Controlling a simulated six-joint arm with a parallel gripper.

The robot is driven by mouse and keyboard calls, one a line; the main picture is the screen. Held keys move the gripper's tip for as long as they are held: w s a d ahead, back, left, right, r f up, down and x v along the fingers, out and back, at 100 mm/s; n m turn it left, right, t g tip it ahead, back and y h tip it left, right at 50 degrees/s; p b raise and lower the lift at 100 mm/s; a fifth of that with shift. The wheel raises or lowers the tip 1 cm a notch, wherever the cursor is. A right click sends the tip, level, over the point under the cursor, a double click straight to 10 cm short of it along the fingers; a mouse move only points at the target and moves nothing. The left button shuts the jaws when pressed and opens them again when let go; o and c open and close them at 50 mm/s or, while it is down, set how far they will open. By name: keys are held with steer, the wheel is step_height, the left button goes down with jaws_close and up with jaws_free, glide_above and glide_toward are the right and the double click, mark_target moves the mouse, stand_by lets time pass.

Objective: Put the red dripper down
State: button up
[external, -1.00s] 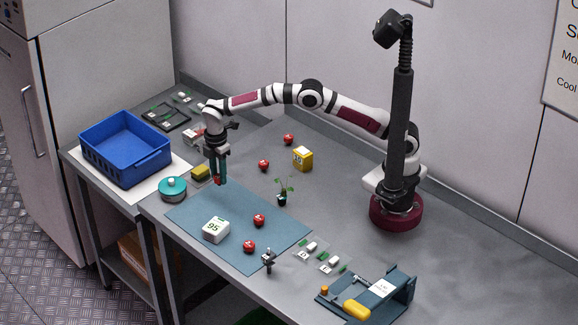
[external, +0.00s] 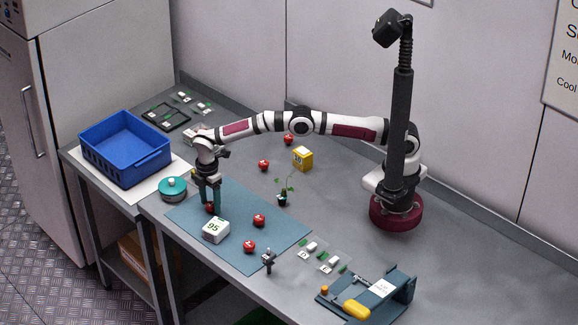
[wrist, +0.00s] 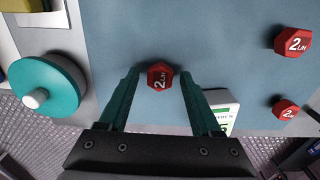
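A red dripper (wrist: 160,76) marked "2 L/H" is on the blue-grey mat (external: 255,249), between the fingertips of my gripper (wrist: 160,72). In the wrist view the two green fingers are spread, with a narrow strip of mat showing on each side of the dripper. In the external view the dripper (external: 210,208) is low between the fingers, at the mat's left part. My gripper points down and is open around it. Two more red drippers lie on the mat, one in the middle (external: 259,220) and one nearer the front (external: 249,246).
A white block reading 95 (external: 215,230) stands close to the gripper. A teal round container (external: 172,189) is to its left, with a blue crate (external: 125,150) beyond. A seedling (external: 283,197) and yellow box (external: 303,158) stand behind. The mat's right part is clear.

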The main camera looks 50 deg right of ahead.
mark_target(211, 204)
step_height(211, 204, up, 12)
steer(key=s+d+r+m, duration=0.2)
steer(key=d+r+m, duration=0.4)
steer(key=d, duration=0.5)
steer(key=s+d+r+m, duration=0.2)
steer(key=d+r+m, duration=0.2)
steer(key=d+r, duration=0.5)
steer(key=s+d+f+m+y, duration=0.1)
steer(key=s+d+m, duration=0.7)
steer(key=s+d, duration=0.5)
steer(key=s+d+f+m, duration=0.2)
steer(key=s+f+m, duration=0.3)
steer(key=s, duration=0.7)
steer(key=shift+f+m+y, duration=0.3)
steer(key=shift+f+y, duration=0.1)
steer(key=shift+f, duration=0.1)
steer(key=shift+o, duration=0.3)
steer(key=shift+o, duration=0.2)
